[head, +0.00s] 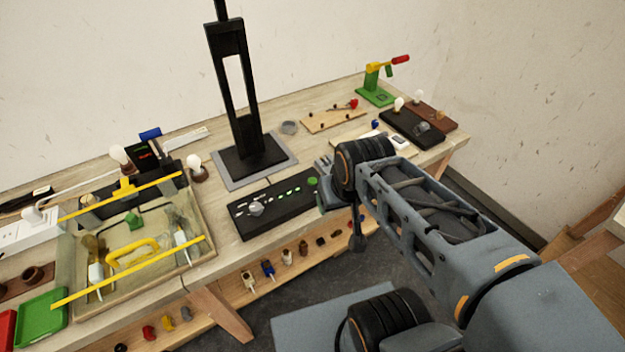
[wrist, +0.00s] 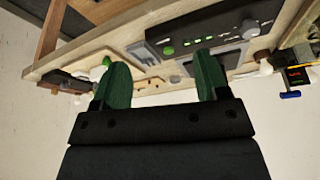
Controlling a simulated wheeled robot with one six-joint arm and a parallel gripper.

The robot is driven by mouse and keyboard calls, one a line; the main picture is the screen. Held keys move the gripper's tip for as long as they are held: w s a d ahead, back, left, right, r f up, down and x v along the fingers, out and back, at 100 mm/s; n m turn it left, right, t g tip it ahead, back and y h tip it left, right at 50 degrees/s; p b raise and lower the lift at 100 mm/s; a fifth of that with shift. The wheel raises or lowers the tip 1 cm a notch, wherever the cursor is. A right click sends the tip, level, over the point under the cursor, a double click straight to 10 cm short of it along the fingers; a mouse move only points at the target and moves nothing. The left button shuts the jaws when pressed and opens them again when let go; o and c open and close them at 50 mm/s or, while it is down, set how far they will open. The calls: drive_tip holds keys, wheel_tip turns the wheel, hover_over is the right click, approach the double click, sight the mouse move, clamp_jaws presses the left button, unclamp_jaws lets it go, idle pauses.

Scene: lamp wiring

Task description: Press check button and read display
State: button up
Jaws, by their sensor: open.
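A long black panel (head: 275,206) lies on the workbench in front of the lamp stand. It has a round green button (head: 313,182) at its right end, a grey knob (head: 255,208) and a row of small lit green and white marks. In the wrist view, the panel (wrist: 205,42) is at the top, with its green button (wrist: 168,52) beyond the gap between my fingers. My gripper (wrist: 164,82) is open and empty, its green fingers apart. In the head view, my wrist is beside the panel's right end. A small dark display (head: 143,153) with coloured text stands at the back left; its text is unreadable.
The black lamp stand (head: 245,110) rises behind the panel on a grey plate. A clear case with yellow bars (head: 130,240) stands on the left. Boards with bulbs (head: 412,125) and a green clamp (head: 376,92) are at the right back. Small parts (head: 268,268) line a lower shelf.

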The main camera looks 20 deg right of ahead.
drive_tip(key=shift+c, duration=0.4)
clamp_jaws()
idle(1.2)
